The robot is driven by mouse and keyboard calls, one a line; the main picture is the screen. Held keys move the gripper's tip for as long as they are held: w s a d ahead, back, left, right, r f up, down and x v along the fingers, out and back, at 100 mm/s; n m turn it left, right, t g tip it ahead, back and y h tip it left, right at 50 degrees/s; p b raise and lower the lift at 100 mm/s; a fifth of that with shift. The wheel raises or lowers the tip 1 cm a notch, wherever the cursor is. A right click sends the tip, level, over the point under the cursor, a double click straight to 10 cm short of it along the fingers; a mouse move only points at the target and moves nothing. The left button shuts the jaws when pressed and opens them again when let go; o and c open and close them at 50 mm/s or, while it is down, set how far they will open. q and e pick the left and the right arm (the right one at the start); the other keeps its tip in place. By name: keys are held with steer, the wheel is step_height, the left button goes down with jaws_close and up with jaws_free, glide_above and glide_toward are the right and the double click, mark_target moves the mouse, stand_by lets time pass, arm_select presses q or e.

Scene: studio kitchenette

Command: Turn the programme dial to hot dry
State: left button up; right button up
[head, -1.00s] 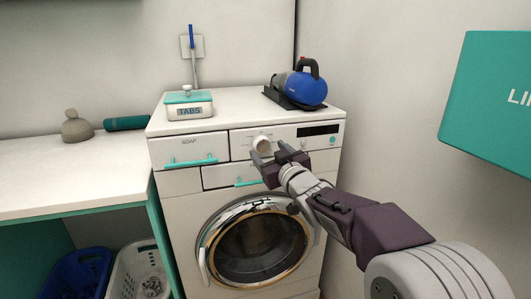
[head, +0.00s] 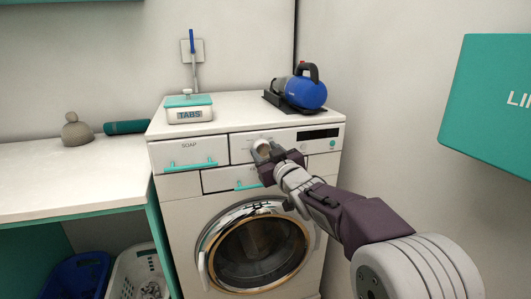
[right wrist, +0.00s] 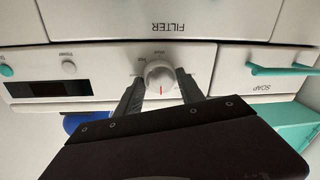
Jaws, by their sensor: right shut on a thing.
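The white round programme dial (head: 262,146) sits on the front panel of the washing machine (head: 240,213), between the soap drawer and the dark display. In the right wrist view the dial (right wrist: 160,75) shows a red pointer mark, with small print around it that is mostly too small to read. My right gripper (head: 266,153) is at the panel, its two fingers on either side of the dial and shut on it. The fingers also show in the right wrist view (right wrist: 160,90). My left gripper is not in view.
A box marked TABS (head: 189,110) and a blue handheld device (head: 304,91) stand on top of the machine. The soap drawer (head: 188,154) has a protruding teal handle. A teal box (head: 487,100) juts in at the right. A counter (head: 70,180) stands left.

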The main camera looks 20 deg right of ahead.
steer(key=n+b, duration=0.1)
steer(key=n, duration=0.3)
steer(key=shift+a+n+g+b, duration=0.1)
steer(key=shift+n+g+b, duration=0.2)
steer(key=shift+n+b, duration=1.15)
steer(key=shift+n+p, duration=0.55)
steer(key=shift+n, duration=0.1)
steer(key=o, duration=1.4)
steer(key=shift+c, duration=0.2)
steer(key=shift+s, duration=0.1)
